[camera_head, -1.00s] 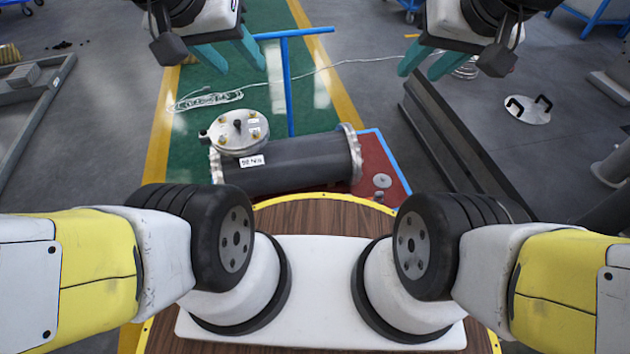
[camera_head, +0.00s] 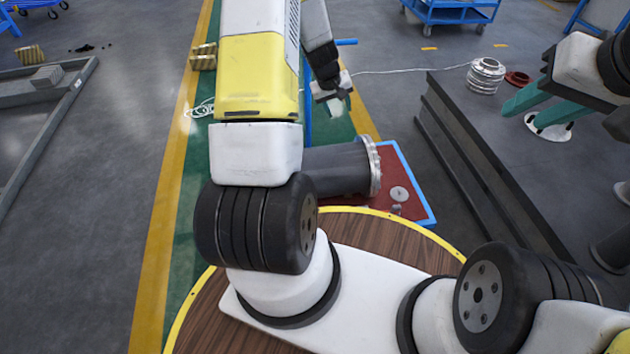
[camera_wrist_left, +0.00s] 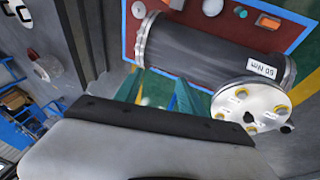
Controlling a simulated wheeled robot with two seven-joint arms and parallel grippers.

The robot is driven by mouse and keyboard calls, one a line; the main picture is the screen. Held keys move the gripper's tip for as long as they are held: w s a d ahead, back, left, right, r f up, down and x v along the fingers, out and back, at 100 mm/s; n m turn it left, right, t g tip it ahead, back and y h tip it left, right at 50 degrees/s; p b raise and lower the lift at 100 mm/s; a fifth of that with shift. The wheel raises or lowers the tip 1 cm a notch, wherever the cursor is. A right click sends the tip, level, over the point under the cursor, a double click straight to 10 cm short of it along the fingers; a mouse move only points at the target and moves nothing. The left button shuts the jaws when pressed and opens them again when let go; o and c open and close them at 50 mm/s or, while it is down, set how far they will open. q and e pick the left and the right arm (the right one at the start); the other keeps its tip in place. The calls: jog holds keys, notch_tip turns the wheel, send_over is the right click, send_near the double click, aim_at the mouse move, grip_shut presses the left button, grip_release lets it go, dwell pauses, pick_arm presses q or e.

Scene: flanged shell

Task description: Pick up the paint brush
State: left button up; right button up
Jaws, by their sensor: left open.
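I cannot make out a paint brush in either current view. The dark flanged shell (camera_head: 338,168) lies on a red board with a blue edge (camera_head: 410,185), partly hidden by my left arm. In the left wrist view the shell (camera_wrist_left: 195,55) shows whole, with a round bolted cover (camera_wrist_left: 240,97) at its lower right. My left gripper (camera_head: 335,103) is beyond the shell in the head view; its teal fingers (camera_wrist_left: 158,95) are apart in the wrist view, with nothing visible held. My right gripper (camera_head: 540,108) is open and empty at the right, over the grey floor.
An orange piece (camera_wrist_left: 268,21) and a small blue piece (camera_wrist_left: 240,12) lie on the board. A long dark beam (camera_head: 480,165) lies right of it. A stack of metal rings (camera_head: 486,76) and a blue cart (camera_head: 450,12) stand farther back.

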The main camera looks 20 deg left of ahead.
pick_arm(q)
jog(key=s+a+f+n+g+y, duration=0.1)
jog(key=s+f, duration=0.3)
jog(key=f, duration=1.2)
jog(key=s+a+f+n+g+y, duration=0.1)
jog(key=s+a+f, duration=0.3)
jog(key=f, duration=1.2)
jog(key=s+a+f+n+g, duration=0.1)
jog(key=s+f, duration=0.5)
jog(key=f, duration=1)
jog(key=shift+s+a+f+n+g+y, duration=0.1)
jog(key=shift+a+n+g+y, duration=0.25)
jog(key=shift+a+n, duration=0.55)
jog(key=shift+a, duration=0.15)
grip_shut()
